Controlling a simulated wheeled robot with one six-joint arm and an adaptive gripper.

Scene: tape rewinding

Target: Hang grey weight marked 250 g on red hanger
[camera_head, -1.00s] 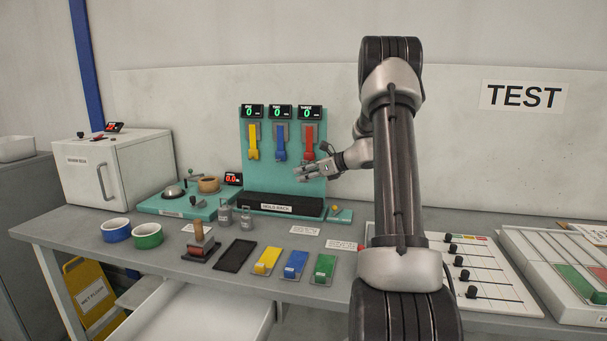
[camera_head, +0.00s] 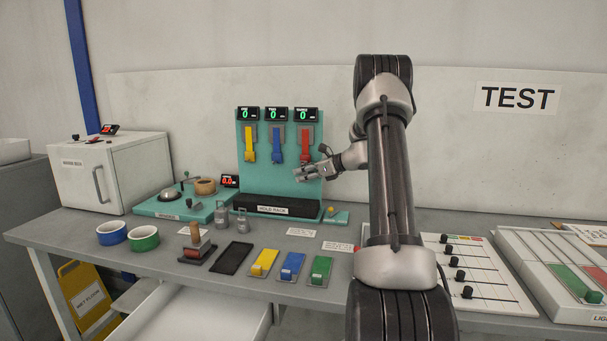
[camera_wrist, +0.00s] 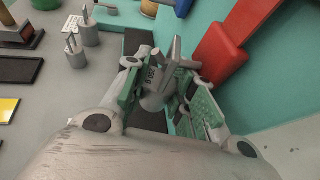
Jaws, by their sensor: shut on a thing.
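My gripper (camera_wrist: 160,92) is shut on a grey weight (camera_wrist: 154,100) with a hook on top. In the head view my gripper (camera_head: 301,174) is just below the red hanger (camera_head: 305,146), in front of the teal board, and the held weight is hard to make out there. Two other grey weights (camera_head: 222,216) (camera_head: 242,221) stand on the table, left of the black rack base.
The blue hanger (camera_head: 277,148) and yellow hanger (camera_head: 250,146) hang left of the red one on the teal board (camera_head: 242,178). The black base (camera_head: 250,203) lies below them. All three displays read 0. A small teal piece (camera_head: 335,217) sits at the right.

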